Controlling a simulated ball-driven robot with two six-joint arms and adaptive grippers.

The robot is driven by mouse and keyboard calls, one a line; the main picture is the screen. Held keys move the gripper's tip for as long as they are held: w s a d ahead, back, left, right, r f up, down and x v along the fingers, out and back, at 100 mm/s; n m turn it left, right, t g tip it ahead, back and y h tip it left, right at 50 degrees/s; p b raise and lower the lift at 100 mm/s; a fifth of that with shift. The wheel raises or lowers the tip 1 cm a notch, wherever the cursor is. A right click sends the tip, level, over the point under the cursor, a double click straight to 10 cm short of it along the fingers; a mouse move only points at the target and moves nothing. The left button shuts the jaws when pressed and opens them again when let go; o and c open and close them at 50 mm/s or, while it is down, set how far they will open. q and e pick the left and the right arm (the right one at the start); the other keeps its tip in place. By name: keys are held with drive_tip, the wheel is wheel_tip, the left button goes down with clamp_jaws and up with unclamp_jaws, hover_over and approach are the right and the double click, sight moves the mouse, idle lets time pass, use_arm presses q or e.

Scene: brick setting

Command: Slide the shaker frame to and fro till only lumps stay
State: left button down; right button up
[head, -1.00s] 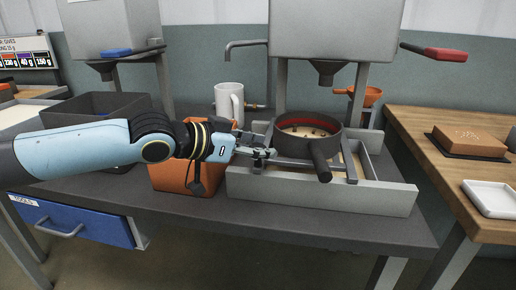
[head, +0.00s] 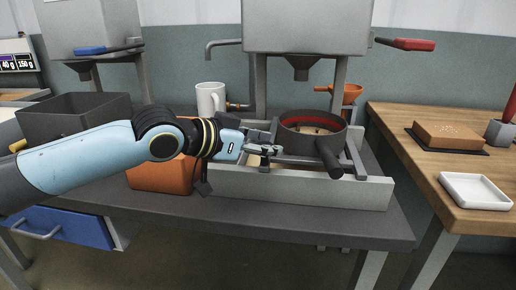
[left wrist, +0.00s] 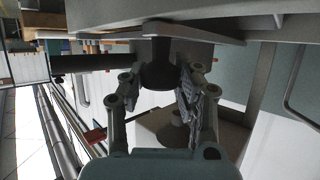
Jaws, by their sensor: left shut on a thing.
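The shaker frame (head: 300,160) is a grey bar frame lying across a pale grey open box (head: 345,191) on the dark bench. A round dark sieve (head: 298,143) with a red inner band and a thick black handle (head: 331,160) sits on it. My left gripper (head: 268,147) is shut at the frame's left end, left of the sieve. In the left wrist view, a dark round grip (left wrist: 160,65) of the frame is between the fingers. My right gripper is out of view.
A steel hopper (head: 305,25) stands behind, its spout above the sieve. A wooden table with a white tray (head: 474,191) is at right.

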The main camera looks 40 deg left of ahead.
use_arm(q)
drive_tip(key=shift+s+a, duration=0.1)
drive_tip(key=shift+a, duration=0.05)
drive_tip(key=c, duration=1.3)
unclamp_jaws()
drive_tip(key=o, duration=0.4)
drive_tip(key=shift+c, duration=0.2)
wheel_tip(320, 180, up, 10)
drive_tip(key=shift+f, duration=0.1)
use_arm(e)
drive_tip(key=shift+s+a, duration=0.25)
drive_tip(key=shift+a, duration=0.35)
